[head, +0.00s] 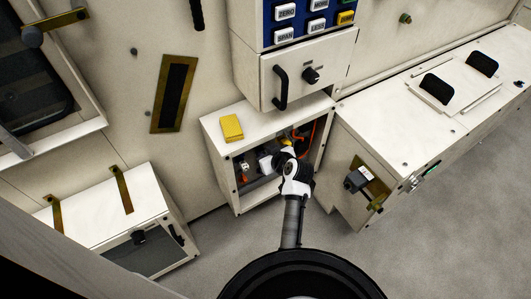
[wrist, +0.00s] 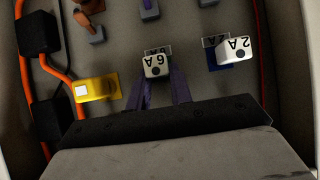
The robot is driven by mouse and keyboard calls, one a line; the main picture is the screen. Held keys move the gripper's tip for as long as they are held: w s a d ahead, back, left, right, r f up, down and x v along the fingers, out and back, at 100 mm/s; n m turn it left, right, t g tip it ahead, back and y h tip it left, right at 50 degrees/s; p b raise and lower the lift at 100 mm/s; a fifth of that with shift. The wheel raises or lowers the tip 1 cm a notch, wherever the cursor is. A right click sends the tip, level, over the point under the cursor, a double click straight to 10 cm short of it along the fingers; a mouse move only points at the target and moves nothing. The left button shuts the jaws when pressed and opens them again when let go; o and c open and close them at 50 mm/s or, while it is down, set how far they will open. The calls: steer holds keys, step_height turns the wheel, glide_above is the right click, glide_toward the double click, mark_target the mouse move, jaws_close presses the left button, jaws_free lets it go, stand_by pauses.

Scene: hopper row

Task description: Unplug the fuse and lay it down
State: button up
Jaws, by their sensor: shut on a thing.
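My gripper (wrist: 162,88) reaches down into an open-fronted cabinet (head: 228,172). Its two fingers are shut on a white fuse (wrist: 156,65) with a black dot and an upside-down mark that looks like 6A. A similar small label shows on the grey panel (wrist: 190,20) just behind it. I cannot tell whether the fuse is still seated or clear of its socket. A second white fuse (wrist: 236,52), marked 2A, stands to the right, apart from my fingers. In the head view my gripper (head: 278,160) hides most of the fuse area.
A yellow block with a pale button (wrist: 96,88) is left of the held fuse. Orange cables (wrist: 62,75) and black boxes (wrist: 40,33) line the left side. A yellow block (head: 232,127) lies on the cabinet top, with bare room around it. A drawer front (head: 300,75) is above.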

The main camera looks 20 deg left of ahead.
jaws_close()
steer(key=shift+s+d, duration=0.1)
steer(key=shift+d, duration=0.05)
steer(key=shift+s+d+p, duration=0.3)
steer(key=shift+s+d, duration=0.5)
steer(key=shift+d, duration=0.2)
steer(key=shift+s+d, duration=0.45)
steer(key=shift+d, duration=0.1)
